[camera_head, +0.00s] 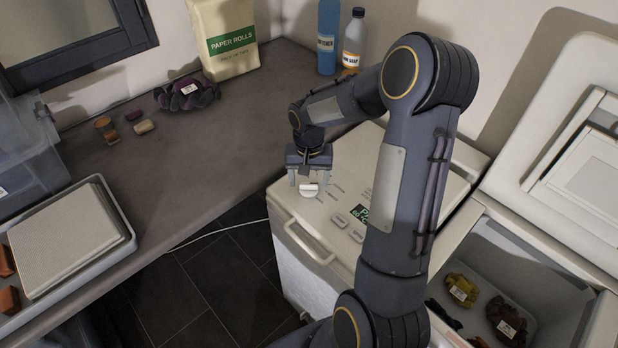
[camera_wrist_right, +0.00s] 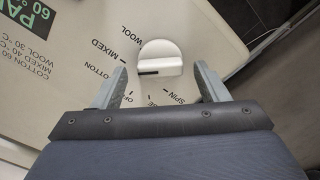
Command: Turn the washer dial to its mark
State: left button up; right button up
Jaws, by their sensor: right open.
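The washer dial (camera_head: 309,190) is a small pale round knob on the control panel of the closed white washer (camera_head: 323,275). In the right wrist view the dial (camera_wrist_right: 160,55) has a dark line on its face at the left, roughly toward the COTTON label. OFF, SPIN, COTTON, MIXED and WOOL are printed around it. My right gripper (camera_head: 309,179) is over the dial with its fingers open. In the wrist view the fingertips (camera_wrist_right: 160,75) stand on either side of the dial, with gaps visible. My left gripper is not in view.
To the right, an open toploader (camera_head: 520,265) holds clothes. The grey counter (camera_head: 190,165) at left carries a paper rolls bag (camera_head: 226,50), bottles, a dark cloth (camera_head: 187,91) and small items.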

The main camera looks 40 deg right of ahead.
jog(key=shift+f, duration=0.35)
jog(key=c, duration=1)
jog(key=shift+a, duration=0.1)
jog(key=n+b, duration=0.1)
jog(key=n, duration=0.2)
jog(key=shift+n, duration=0.4)
jog(key=shift+n+b, duration=0.3)
jog(key=shift+n, duration=2.2)
